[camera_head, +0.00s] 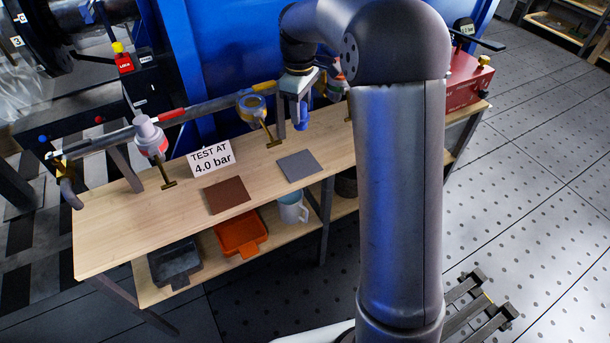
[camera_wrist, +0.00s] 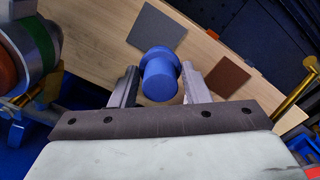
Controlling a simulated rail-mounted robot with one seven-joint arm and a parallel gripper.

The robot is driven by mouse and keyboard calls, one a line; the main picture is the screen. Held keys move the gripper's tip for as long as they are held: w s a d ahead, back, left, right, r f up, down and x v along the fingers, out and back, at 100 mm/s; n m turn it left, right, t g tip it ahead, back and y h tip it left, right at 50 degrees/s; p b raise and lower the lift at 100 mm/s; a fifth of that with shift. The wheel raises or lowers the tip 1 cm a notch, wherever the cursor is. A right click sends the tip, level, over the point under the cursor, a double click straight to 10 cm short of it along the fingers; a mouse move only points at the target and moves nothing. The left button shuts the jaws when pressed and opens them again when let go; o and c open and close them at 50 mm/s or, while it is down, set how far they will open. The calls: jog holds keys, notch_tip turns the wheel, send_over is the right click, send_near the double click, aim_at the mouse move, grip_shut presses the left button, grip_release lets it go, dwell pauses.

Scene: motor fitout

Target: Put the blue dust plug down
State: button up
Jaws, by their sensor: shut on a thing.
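The blue dust plug (camera_wrist: 159,76) is between the two fingers of my gripper (camera_wrist: 158,88) in the wrist view, and the fingers are shut on it. In the head view my gripper (camera_head: 300,112) hangs over the bench with the blue plug (camera_head: 301,119) at its tip, above and behind the grey mat. The wooden bench top (camera_head: 120,220) lies below. A grey square mat (camera_head: 299,166) and a brown square mat (camera_head: 227,196) lie flat on it; both also show in the wrist view, grey (camera_wrist: 157,24) and brown (camera_wrist: 228,75).
A pipe rail with a grey-and-yellow ring fitting (camera_head: 253,106) and a white-and-red fitting (camera_head: 150,138) runs along the bench back. A "TEST AT 4.0 bar" sign (camera_head: 211,158) stands behind the brown mat. A red box (camera_head: 468,84) is at the right end. The front bench strip is clear.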

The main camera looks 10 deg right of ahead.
jog(key=f+n, duration=0.1)
jog(key=f, duration=0.1)
jog(key=w+f+n+b, duration=0.1)
jog(key=f, duration=0.1)
jog(key=f+n+b, duration=0.1)
jog(key=f, duration=0.1)
jog(key=shift+w+f, duration=0.15)
jog(key=shift+w, duration=0.2)
jog(key=shift+f+b, duration=0.3)
jog(key=shift+f, duration=4.55)
jog(key=shift+f, duration=0.15)
jog(key=o, duration=1)
jog(key=shift+c, duration=0.2)
